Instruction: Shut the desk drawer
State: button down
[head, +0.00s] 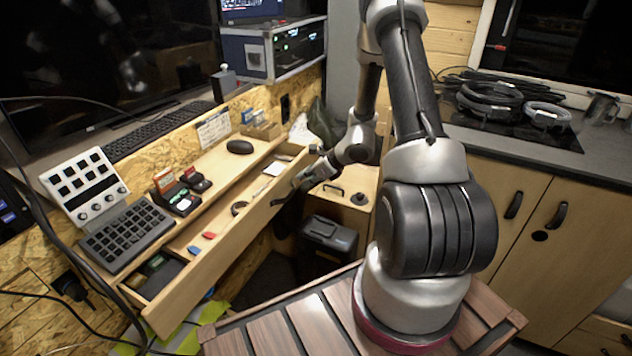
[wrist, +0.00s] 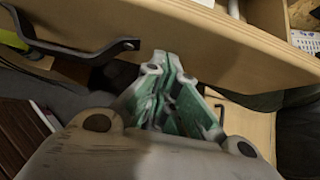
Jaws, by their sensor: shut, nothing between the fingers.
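The desk drawer (head: 222,250) is a long, light wooden drawer standing open under the desk in the head view. Small things lie inside it, including a blue piece, a red piece and a white card. Its front (wrist: 215,45) fills the top of the wrist view, with a black bar handle (wrist: 75,50) on the left. My gripper (head: 293,188) is at the outer side of the drawer front, near its far end. In the wrist view its green-padded fingers (wrist: 168,62) are shut and empty, to the right of the handle. I cannot tell whether the tips touch the wood.
A mouse (head: 240,147), a keypad (head: 128,236) and a small black device (head: 178,198) sit on the desk above the drawer. A black bin (head: 328,240) stands on the floor below my gripper. A wooden cabinet (head: 515,215) is at the right.

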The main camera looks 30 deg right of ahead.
aim_at(272, 172)
jog(key=w+a, duration=0.2)
jog(key=w, duration=0.1)
jog(key=w+a, duration=0.2)
jog(key=w, duration=0.1)
jog(key=w+a, duration=0.2)
jog(key=shift+w+a, duration=0.25)
jog(key=shift+w, duration=0.15)
jog(key=shift+w+a+r, duration=0.1)
jog(key=shift+w, duration=0.05)
